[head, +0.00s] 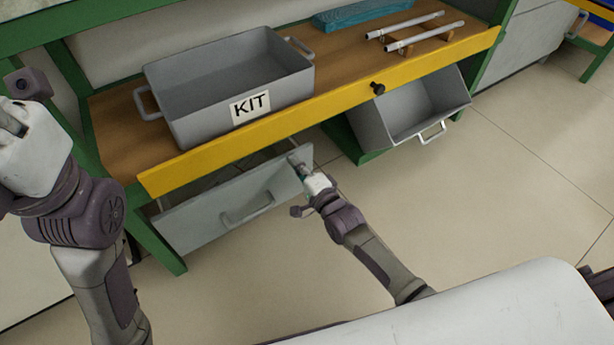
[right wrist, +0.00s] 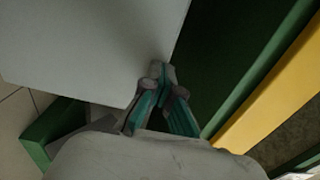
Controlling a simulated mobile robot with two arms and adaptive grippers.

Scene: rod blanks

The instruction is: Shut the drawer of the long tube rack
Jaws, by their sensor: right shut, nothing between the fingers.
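A pale grey drawer (head: 205,205) with a bar handle (head: 247,208) stands out from under the yellow front edge of the bench, on the left side. My right gripper (head: 294,160) is shut and empty at the top right corner of the drawer front. In the right wrist view the shut fingertips (right wrist: 161,72) are close against the edge of a pale panel (right wrist: 90,45); I cannot tell whether they touch. Two pale tubes (head: 412,31) lie on small wooden supports on the bench. Only part of my left gripper shows at the left picture edge; its fingers are not seen.
A grey bin marked KIT (head: 205,112) and a teal item (head: 360,12) stand on the wooden bench top. A grey tilted bin (head: 375,128) hangs below the yellow edge (head: 330,98), right of the drawer. A black knob (head: 377,88) sticks out there. The floor in front is clear.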

